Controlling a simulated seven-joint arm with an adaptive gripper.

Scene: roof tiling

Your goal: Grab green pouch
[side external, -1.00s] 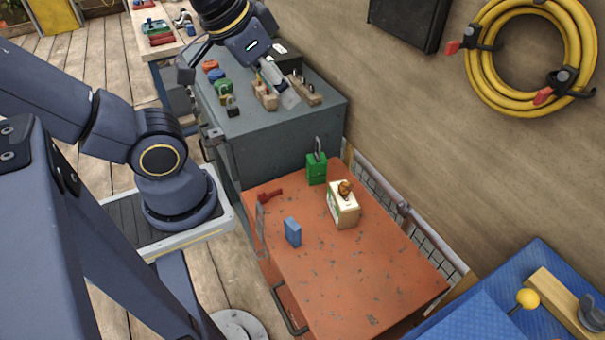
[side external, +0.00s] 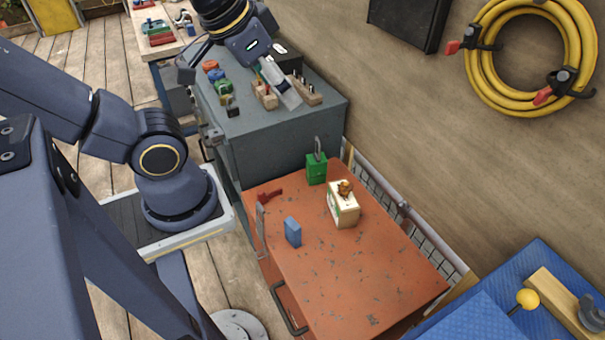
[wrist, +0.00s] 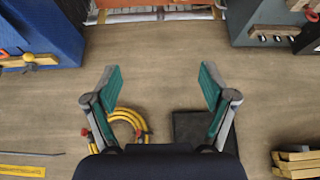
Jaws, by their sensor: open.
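A small green pouch-like item (side external: 223,87) lies on the grey cabinet top, in a row with a red-orange and a blue one. A green box-shaped item (side external: 316,169) with a grey loop on top stands at the back of the orange cabinet. I cannot tell for sure which is the pouch. My gripper (side external: 281,86) shows above the grey cabinet, to the right of the small green item. In the wrist view my gripper (wrist: 161,84) has its fingers wide apart with nothing between them. No green pouch shows in the wrist view.
On the orange cabinet (side external: 350,285) stand a white-and-tan box (side external: 343,205) and a blue block (side external: 293,232); a red item (side external: 269,194) lies near its left edge. Wooden blocks (side external: 265,95) sit near my gripper. The wall with a yellow hose (side external: 480,75) is behind.

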